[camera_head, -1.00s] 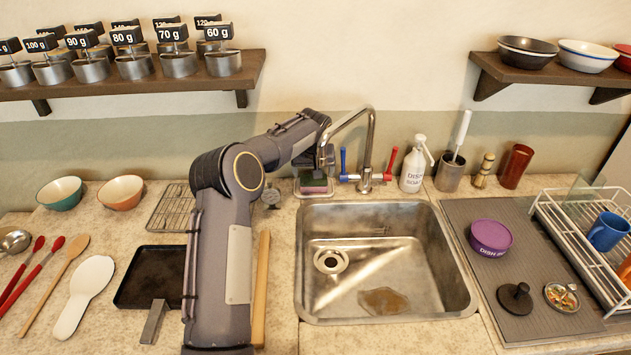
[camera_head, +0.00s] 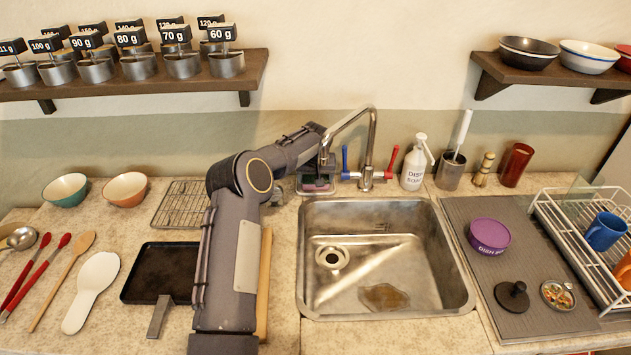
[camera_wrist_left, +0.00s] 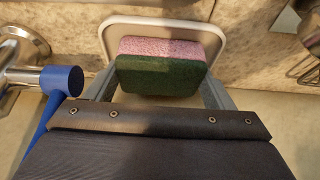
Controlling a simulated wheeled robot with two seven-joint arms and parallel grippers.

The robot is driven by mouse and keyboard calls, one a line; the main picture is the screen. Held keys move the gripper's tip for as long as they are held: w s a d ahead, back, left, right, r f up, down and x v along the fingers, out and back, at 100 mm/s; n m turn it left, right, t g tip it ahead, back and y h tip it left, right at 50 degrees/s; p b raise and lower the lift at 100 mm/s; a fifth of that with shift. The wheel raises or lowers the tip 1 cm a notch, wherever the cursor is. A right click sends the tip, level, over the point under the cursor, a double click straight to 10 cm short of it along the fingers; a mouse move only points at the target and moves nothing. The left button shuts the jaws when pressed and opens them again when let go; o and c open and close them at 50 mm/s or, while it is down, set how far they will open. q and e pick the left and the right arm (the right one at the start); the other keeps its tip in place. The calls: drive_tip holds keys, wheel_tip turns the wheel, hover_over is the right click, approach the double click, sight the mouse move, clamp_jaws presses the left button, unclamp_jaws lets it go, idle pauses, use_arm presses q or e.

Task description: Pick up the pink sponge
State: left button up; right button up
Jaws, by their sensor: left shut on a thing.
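The sponge (camera_wrist_left: 160,75) has a pink layer and a dark green layer, and lies between my gripper's two fingers in the left wrist view. In the head view the sponge (camera_head: 316,186) is small and partly covered, behind the sink's back left corner. My left gripper (camera_head: 318,178) is shut on it from above. A pale-rimmed dish (camera_wrist_left: 219,42) shows around and under the sponge; I cannot tell whether they touch. My right gripper is not in view.
The faucet (camera_head: 370,145) with blue and red handles stands close right of my gripper. The blue handle (camera_wrist_left: 62,79) is near in the wrist view. The sink (camera_head: 385,260) lies in front. A wire rack (camera_head: 183,203) is to the left.

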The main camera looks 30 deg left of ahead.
use_arm(q)
drive_tip(key=shift+r, duration=0.1)
wheel_tip(320, 180, up, 10)
drive_tip(key=b, duration=0.1)
idle(0.3)
